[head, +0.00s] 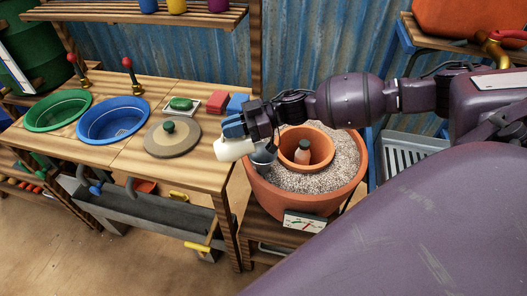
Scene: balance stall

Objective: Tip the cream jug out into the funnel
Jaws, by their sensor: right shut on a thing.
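The cream jug (234,149) is in my right gripper (236,130), whose dark fingers with blue pads are shut on it. The jug is tilted and sits over the right front edge of the wooden bench. A small grey cup-like thing (264,158) shows just right of the jug, at the left rim of a terracotta pot. It may be the funnel, but I cannot tell for sure. I cannot see the jug's contents or any stream from it. My left gripper is not in view.
The bench carries a green basin (58,110), a blue basin (113,119), a round disc (172,149) and a red block (217,101).

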